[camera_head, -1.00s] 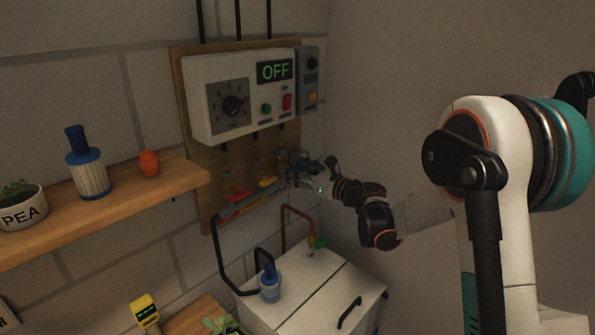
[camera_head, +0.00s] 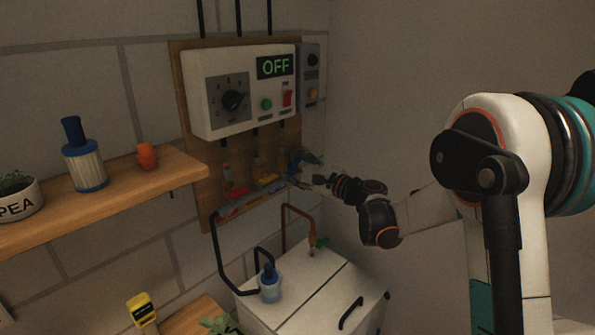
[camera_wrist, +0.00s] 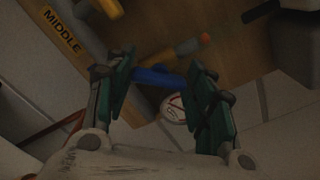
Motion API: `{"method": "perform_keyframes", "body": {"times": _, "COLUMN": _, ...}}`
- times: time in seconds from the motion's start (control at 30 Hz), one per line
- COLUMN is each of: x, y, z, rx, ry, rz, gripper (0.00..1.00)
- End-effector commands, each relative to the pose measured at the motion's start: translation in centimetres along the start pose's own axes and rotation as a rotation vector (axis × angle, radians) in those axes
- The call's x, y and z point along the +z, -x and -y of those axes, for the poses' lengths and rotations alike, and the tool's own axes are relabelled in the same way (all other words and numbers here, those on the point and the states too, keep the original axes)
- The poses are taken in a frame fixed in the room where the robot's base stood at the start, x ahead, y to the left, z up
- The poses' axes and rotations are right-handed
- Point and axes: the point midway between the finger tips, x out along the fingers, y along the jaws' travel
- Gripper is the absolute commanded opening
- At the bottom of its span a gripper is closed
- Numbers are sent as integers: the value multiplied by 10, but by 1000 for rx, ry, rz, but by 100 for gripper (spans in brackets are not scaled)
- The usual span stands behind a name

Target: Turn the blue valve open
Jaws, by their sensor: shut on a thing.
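The blue valve's handle (camera_wrist: 158,76) lies between the two green-padded fingers of my gripper (camera_wrist: 160,74) in the wrist view. My gripper is shut on it. A grey and yellow pipe piece with an orange tip (camera_wrist: 187,49) is just beyond the handle. In the head view my gripper (camera_head: 301,171) is at the right end of the valve row on the wooden board (camera_head: 205,150). The blue handle cannot be clearly told from the gripper there.
A red valve (camera_head: 238,192) and a yellow valve (camera_head: 267,179) sit left of my gripper. Above is a white control box (camera_head: 207,118) reading OFF. Below are a white chest (camera_head: 300,300) and a copper-coloured pipe (camera_head: 284,225). A shelf (camera_head: 120,195) is at left.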

Motion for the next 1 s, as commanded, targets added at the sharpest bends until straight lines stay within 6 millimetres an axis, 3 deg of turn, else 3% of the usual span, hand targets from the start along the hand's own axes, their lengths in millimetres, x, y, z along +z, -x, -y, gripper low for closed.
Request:
{"method": "perform_keyframes", "body": {"times": 0.6, "x": -1, "y": 0, "z": -3, "rx": 1, "ry": 551, "rz": 0, "gripper": 26}}
{"method": "perform_keyframes", "body": {"times": 1.0, "x": -1, "y": 0, "z": -4, "rx": 2, "ry": 735, "rz": 0, "gripper": 26}}
